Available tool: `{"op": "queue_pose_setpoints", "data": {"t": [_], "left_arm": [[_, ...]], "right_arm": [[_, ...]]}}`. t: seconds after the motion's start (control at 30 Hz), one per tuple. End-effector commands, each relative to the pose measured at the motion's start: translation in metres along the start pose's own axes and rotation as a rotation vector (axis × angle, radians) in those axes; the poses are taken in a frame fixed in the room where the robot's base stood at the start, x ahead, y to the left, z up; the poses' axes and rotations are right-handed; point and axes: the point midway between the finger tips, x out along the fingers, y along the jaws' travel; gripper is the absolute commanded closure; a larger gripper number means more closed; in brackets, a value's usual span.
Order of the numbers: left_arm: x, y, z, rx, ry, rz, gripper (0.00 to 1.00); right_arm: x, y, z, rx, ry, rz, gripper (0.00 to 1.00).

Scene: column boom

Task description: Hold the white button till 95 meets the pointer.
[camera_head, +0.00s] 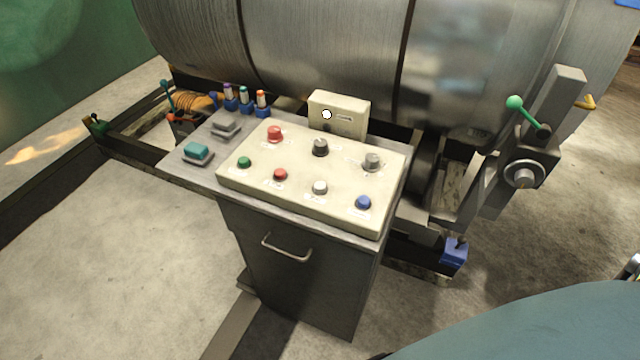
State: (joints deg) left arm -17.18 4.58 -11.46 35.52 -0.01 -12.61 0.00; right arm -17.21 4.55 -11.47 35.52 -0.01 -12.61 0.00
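The white button (320,187) sits in the front row of a cream control panel (260,190), between a red button (280,174) and a blue button (363,202). Nothing covers or touches it, and I cannot tell from here whether it is pressed. A small label lies by it, too small to read. I cannot make out a pointer or the number 95 anywhere in this view. Neither of my grippers is in view.
The panel tops a grey cabinet (300,275). It also carries a green button (244,162), a red mushroom button (274,133) and two knobs. A cream box (352,116) stands behind, before a large metal cylinder (320,45). A green-knobbed lever (514,102) is at right.

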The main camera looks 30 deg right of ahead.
Motion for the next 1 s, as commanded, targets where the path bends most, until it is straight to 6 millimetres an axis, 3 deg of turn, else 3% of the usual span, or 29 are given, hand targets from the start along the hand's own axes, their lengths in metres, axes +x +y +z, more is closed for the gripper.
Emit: {"op": "queue_pose_setpoints", "data": {"t": [0.23, 0.63, 1.0], "left_arm": [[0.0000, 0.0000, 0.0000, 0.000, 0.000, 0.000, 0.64], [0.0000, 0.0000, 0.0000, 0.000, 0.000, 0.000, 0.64], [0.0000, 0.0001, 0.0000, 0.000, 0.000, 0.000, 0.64]], "right_arm": [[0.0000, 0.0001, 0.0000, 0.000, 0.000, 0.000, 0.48], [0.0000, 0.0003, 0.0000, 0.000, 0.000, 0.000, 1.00], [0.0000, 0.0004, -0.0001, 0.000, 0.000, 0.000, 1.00]]}}
